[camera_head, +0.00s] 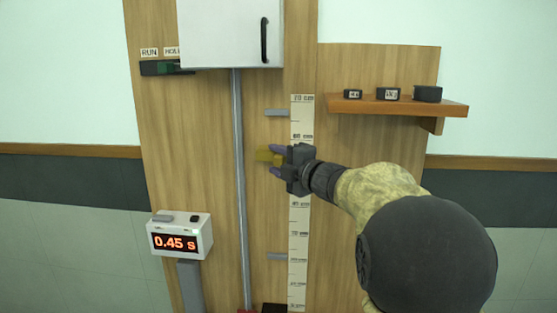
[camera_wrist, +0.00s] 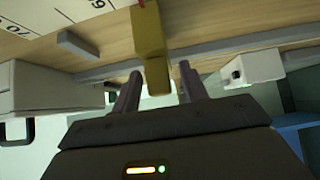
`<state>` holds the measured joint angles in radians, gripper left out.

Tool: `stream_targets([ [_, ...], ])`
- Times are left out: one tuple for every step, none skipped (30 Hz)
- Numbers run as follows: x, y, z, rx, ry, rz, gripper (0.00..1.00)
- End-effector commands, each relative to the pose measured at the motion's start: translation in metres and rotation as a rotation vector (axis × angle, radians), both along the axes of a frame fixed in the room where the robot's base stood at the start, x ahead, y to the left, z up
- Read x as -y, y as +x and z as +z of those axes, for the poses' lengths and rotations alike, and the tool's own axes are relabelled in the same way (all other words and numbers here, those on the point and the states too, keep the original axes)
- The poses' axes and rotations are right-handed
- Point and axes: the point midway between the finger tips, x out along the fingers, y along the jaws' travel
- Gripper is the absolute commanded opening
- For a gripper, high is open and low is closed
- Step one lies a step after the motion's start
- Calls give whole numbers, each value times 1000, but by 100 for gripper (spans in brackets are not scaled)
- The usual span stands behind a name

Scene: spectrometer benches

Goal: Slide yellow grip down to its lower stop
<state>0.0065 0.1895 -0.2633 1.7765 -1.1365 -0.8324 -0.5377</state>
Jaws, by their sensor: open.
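The yellow grip (camera_head: 264,155) sits about midway between an upper grey stop (camera_head: 277,113) and a lower grey stop (camera_head: 277,256), beside the vertical grey rail (camera_head: 238,180). My gripper (camera_head: 277,161) reaches in from the right at the height of the grip. In the wrist view the yellow grip (camera_wrist: 151,50) shows between the two open fingers (camera_wrist: 157,92) of my gripper, with room on both sides. Whether a finger touches it I cannot tell. A stop also shows in the wrist view (camera_wrist: 78,46).
A ruler strip (camera_head: 300,230) runs down the wooden board behind my gripper. A timer reading 0.45 s (camera_head: 180,238) stands at the lower left. A white cabinet (camera_head: 225,35) hangs above. A shelf (camera_head: 390,105) with black weights is at the right.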

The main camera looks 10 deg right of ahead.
Motion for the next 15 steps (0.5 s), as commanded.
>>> stream_targets([
  [0, 0, 0, 0, 0, 0, 38],
  [0, 0, 0, 0, 0, 0, 32],
  [0, 0, 0, 0, 0, 0, 24],
  [0, 0, 0, 0, 0, 0, 18],
  [0, 0, 0, 0, 0, 0, 12],
  [0, 0, 0, 0, 0, 0, 4],
  [0, 0, 0, 0, 0, 0, 0],
  [0, 0, 0, 0, 0, 0, 0],
  [0, 0, 0, 0, 0, 0, 0],
  [0, 0, 0, 0, 0, 0, 0],
  [0, 0, 0, 0, 0, 0, 0],
  [0, 0, -1, 0, 0, 0, 0],
  [0, 0, -1, 0, 0, 0, 0],
  [0, 0, -2, -1, 0, 0, 0],
  [0, 0, -3, -1, 0, 0, 0],
])
